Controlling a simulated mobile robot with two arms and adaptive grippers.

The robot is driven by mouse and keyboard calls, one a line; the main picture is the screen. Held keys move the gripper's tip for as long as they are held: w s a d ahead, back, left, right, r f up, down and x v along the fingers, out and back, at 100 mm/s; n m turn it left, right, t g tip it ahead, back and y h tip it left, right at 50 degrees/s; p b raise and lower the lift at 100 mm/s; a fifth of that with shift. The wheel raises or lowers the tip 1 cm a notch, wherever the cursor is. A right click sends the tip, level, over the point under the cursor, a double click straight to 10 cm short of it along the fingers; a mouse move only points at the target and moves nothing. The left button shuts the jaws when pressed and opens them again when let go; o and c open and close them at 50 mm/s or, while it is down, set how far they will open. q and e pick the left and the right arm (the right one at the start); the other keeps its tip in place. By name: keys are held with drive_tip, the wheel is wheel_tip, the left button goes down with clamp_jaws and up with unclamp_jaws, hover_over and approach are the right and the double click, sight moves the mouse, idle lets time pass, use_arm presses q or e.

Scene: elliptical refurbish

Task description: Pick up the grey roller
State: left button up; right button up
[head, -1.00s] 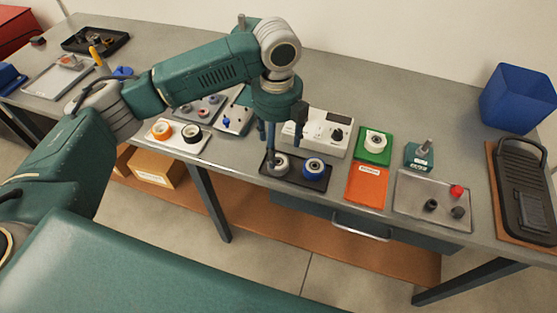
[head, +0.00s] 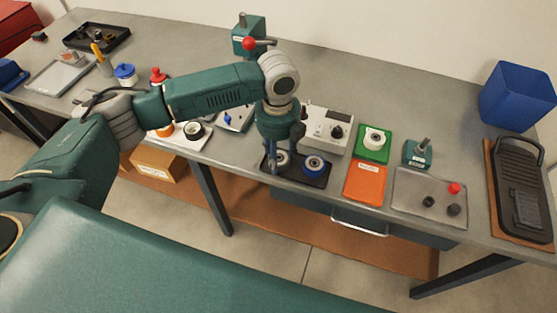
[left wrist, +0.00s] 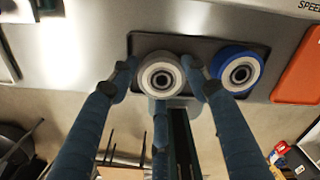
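The grey roller (left wrist: 161,76) has a pale ring and a dark hub. It sits in the dark tray (left wrist: 143,43) beside the blue roller (left wrist: 238,68). In the head view the grey roller (head: 282,157) is partly hidden by my left gripper (head: 284,160), which points down over it. In the left wrist view the fingers of my left gripper (left wrist: 160,74) are spread, with tips close on both sides of the grey roller. Whether they touch it is hard to tell. The blue roller (head: 314,166) stands just to the right. My right gripper is not in view.
A white device (head: 326,128) stands behind the dark tray. Green (head: 371,151) and orange (head: 364,183) plates lie to its right, then a metal tray (head: 410,196) with small knobs. A blue bin (head: 517,97) stands at the far right. The back of the bench is mostly clear.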

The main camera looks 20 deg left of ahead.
use_arm(q)
drive_tip(key=shift+c, duration=1.3)
drive_tip(key=shift+r, duration=0.1)
drive_tip(key=shift+c, duration=0.2)
